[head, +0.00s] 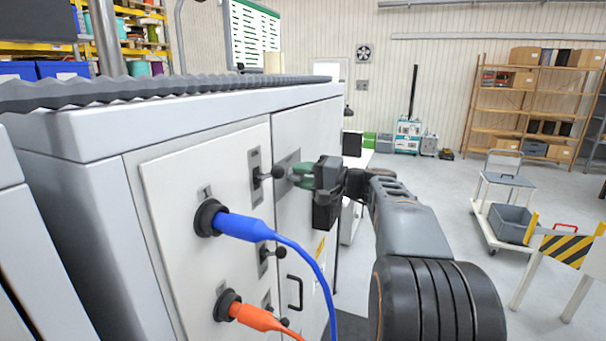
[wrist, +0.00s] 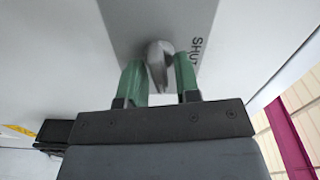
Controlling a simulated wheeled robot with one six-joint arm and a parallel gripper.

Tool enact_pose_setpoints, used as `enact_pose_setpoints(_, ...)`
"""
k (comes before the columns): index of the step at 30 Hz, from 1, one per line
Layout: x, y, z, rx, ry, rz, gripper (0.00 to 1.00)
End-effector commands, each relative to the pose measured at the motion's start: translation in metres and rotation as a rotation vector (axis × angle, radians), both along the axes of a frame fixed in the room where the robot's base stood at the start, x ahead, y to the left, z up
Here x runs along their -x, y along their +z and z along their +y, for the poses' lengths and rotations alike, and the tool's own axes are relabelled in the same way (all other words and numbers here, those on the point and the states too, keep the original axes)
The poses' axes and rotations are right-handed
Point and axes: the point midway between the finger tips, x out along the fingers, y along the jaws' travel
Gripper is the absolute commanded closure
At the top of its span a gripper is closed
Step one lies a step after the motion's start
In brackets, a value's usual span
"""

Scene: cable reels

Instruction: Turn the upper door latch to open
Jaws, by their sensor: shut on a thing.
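The upper door latch shows in the wrist view as a rounded grey lever (wrist: 158,62) on a grey plate (wrist: 135,22). Part of a label reading "SHU" is visible right of it. My gripper (wrist: 160,78) has its green fingers on either side of the lever and is shut on it. In the head view my gripper (head: 291,173) reaches the cabinet door (head: 310,135) from the right. The latch plate (head: 286,162) partly shows there, but the lever is hidden by the fingers.
Left of my gripper, a panel (head: 165,190) carries black-knobbed levers (head: 262,175), a blue plug (head: 240,227) and an orange plug (head: 255,317) with cables. A black handle (head: 295,292) sits lower on the door. Open floor, a trolley (head: 500,215) and a striped barrier (head: 565,250) lie right.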

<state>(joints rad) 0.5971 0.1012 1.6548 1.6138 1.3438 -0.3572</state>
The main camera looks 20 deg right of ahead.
Motion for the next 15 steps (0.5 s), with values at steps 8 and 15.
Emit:
enact_pose_setpoints(8, -0.0002, 0.0002, -0.0003, -0.096, -0.001, 0.086, 0.93)
enact_pose_setpoints(15, -0.0002, -0.0003, -0.0004, -0.13, -0.001, 0.117, 0.93)
